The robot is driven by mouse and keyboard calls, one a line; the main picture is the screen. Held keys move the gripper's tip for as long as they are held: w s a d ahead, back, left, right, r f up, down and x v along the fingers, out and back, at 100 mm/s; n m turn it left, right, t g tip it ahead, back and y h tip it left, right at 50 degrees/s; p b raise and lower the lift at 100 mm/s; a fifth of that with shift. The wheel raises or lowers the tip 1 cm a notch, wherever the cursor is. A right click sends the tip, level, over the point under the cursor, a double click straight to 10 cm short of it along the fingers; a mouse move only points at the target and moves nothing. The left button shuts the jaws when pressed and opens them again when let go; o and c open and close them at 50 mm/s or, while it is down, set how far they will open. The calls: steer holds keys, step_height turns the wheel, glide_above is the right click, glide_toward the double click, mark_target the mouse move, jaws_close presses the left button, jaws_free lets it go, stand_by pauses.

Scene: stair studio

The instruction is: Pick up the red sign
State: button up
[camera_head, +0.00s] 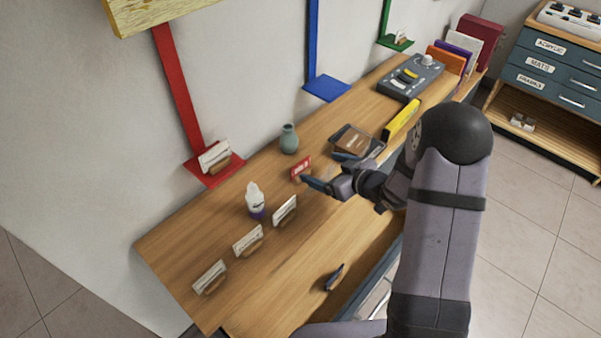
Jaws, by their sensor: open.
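The small red sign (299,166) stands upright in a wooden holder on the wooden table, near the middle of the picture. My gripper (322,170) is just right of the sign, low over the table, with its dark fingers spread apart. One fingertip reaches close to the sign's lower right edge; I cannot tell whether it touches. Nothing shows between the fingers.
A green vase (288,139) stands behind the sign, and a white and purple bottle (255,201) is to the left. White card signs (285,210) stand nearer the front. A dark tray (352,139) lies behind my gripper.

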mark_target(301, 163)
steer(key=shift+s+a+n+y, duration=0.25)
steer(key=shift+a+n+y, duration=0.15)
steer(key=shift+a+y, duration=0.6)
steer(key=shift+x, duration=1)
steer(key=shift+w+a+p, duration=0.35)
steer(key=shift+p, duration=0.15)
steer(key=shift+p+x, duration=0.65)
steer(key=shift+x, duration=1.5)
steer(key=shift+d, duration=0.1)
steer(key=shift+c, duration=0.3)
steer(key=c, duration=1.1)
